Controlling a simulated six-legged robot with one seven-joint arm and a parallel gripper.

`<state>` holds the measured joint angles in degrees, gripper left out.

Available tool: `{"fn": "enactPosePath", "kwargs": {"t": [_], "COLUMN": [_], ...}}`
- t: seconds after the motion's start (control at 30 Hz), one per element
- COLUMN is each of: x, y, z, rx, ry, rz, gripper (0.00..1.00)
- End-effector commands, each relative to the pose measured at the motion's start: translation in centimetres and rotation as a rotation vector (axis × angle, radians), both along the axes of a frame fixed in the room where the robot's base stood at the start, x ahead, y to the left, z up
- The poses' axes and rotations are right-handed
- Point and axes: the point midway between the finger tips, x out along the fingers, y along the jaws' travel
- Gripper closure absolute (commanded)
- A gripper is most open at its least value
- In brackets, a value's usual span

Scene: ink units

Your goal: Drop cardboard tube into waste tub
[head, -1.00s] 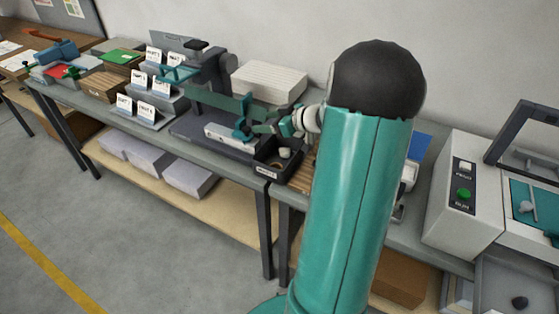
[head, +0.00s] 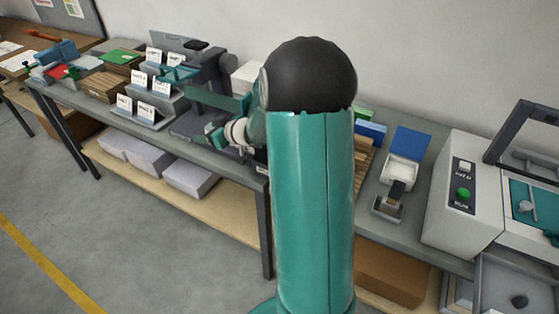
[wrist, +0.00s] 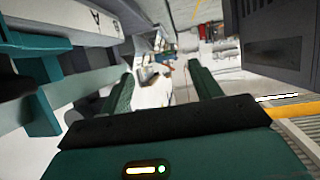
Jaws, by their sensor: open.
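My gripper (head: 213,136) is open, in front of the grey machine on the bench, at the left of my arm in the head view. In the wrist view its two teal fingers (wrist: 160,84) stand wide apart with nothing between them. The waste tub is almost wholly hidden behind my arm; only what seems to be its pale label edge (head: 261,168) shows. I cannot make out the cardboard tube in any current view; whether it lies in the tub cannot be seen now.
The grey machine with a teal bar (head: 212,97) stands close to my gripper. Card stands (head: 155,85) are further left. A blue-lidded device (head: 402,165) and a white box with a green button (head: 465,185) are at right. The floor in front is clear.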

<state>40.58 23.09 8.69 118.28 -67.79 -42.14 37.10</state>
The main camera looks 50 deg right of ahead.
Motion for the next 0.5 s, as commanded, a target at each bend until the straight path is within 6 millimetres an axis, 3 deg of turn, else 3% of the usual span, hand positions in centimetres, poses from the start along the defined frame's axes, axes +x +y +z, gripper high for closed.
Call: {"fn": "enactPosePath", "kwargs": {"t": [0.5], "x": [2.6], "y": [8.2], "z": [-4.2], "rx": [0.002], "ry": [0.005], "rz": [-0.066], "gripper": [0.37]}}
